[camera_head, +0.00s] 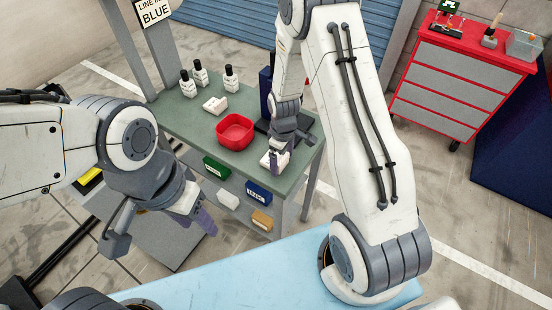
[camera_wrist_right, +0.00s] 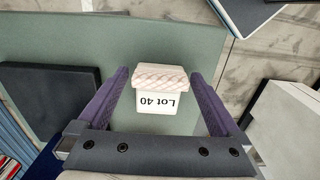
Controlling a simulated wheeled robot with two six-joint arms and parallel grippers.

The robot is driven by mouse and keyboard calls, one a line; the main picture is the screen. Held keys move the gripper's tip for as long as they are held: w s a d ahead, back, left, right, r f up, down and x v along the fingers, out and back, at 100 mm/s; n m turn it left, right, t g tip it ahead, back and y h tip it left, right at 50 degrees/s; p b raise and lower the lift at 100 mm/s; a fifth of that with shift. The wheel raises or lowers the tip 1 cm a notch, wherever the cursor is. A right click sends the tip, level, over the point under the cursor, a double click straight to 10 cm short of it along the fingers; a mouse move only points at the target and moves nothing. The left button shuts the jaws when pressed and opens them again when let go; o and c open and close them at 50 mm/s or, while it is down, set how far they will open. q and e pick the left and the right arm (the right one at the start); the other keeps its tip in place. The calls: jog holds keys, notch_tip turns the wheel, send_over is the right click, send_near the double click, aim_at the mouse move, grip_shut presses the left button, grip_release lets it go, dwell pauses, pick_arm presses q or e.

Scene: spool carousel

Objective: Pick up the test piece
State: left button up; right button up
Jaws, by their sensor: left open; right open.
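The test piece is not named by any label, but a small white block marked "Lot 40" (camera_wrist_right: 157,101), with a pinkish cross-hatched end, sits on the green bench top in the right wrist view. My right gripper (camera_wrist_right: 160,74) is open, with its purple fingers on either side of this block and a gap at each side. My left gripper (camera_head: 207,222) hangs in front of the bench, away from the block, and looks empty.
On the green bench (camera_head: 185,125) stand a red bin (camera_head: 235,131), a white block (camera_head: 215,104) and several black-capped bottles (camera_head: 199,75). A dark stand (camera_head: 265,92) is close behind my right gripper. A red cabinet (camera_head: 455,80) stands at right.

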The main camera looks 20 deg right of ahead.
jog(key=shift+f, duration=0.3)
jog(key=c, duration=1.3)
jog(key=shift+r, duration=0.1)
